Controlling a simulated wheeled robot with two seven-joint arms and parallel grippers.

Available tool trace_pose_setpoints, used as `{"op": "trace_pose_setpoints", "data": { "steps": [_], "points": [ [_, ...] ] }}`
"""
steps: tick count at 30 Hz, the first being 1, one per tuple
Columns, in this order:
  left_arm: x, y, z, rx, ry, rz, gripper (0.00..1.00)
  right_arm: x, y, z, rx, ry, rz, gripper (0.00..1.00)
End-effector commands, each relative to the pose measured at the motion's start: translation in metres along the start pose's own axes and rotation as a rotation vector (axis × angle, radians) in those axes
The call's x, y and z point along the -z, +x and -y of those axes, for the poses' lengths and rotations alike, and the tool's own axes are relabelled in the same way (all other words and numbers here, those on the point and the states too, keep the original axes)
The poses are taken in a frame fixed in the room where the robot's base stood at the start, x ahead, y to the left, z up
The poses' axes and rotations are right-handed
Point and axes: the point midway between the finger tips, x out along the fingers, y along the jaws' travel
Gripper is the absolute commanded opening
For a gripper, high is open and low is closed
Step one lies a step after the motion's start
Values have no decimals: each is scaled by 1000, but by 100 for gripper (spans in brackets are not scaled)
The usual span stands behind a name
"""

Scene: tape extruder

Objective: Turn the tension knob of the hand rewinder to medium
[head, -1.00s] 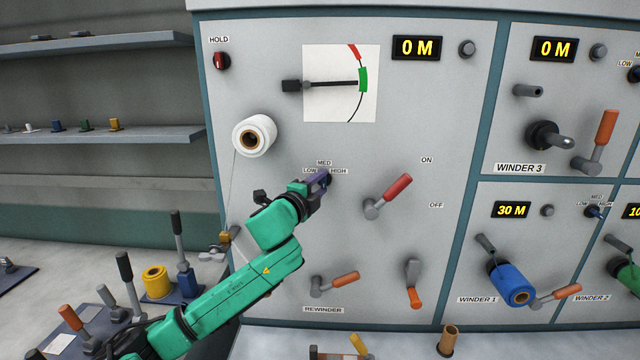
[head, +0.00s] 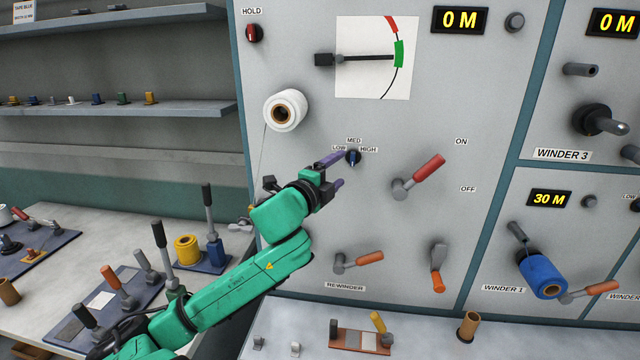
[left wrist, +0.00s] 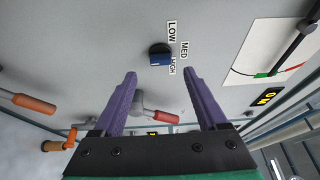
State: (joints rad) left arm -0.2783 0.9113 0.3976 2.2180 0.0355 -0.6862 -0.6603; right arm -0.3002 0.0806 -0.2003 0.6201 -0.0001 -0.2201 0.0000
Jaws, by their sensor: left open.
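The tension knob (head: 352,157) is a small dark blue and black knob on the grey panel, under LOW, MED and HIGH labels. My left gripper (head: 335,172) has purple fingers spread apart and empty, just left of and below the knob in the head view. In the left wrist view the open fingers (left wrist: 160,73) frame empty space in front of the panel, with the knob uncovered. My right gripper is not in view.
A red-handled ON/OFF lever (head: 418,176) is right of the knob. A white roll (head: 285,110) sits above left, with a gauge (head: 373,58) above. The orange-handled REWINDER crank (head: 358,260) is below. A bench with levers (head: 160,235) is at left.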

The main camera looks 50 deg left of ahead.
Motion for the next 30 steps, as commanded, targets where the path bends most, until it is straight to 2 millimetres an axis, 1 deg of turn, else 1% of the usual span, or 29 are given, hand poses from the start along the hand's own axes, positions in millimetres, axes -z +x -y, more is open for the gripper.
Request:
{"op": "trace_pose_setpoints", "data": {
  "steps": [1,3,5,6,7,10,15,29,30],
  "points": [
    [1,-15,0,-7,-6,-3,75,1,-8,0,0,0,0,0],
    [0,-35,1,-7,-6,0,75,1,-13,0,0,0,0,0],
    [0,-52,2,-6,-5,1,75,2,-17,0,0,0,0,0],
    [-1,-61,5,-7,-5,2,75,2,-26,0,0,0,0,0],
    [-1,-65,7,-9,-6,3,75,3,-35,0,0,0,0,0],
    [-1,-77,5,-5,-5,2,75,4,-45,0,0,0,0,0],
    [0,-84,1,-1,0,1,75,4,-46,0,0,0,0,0],
    [0,-83,0,-2,-2,0,75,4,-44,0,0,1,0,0],
    [0,-83,-3,-9,-10,3,75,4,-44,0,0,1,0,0]
  ]
}}
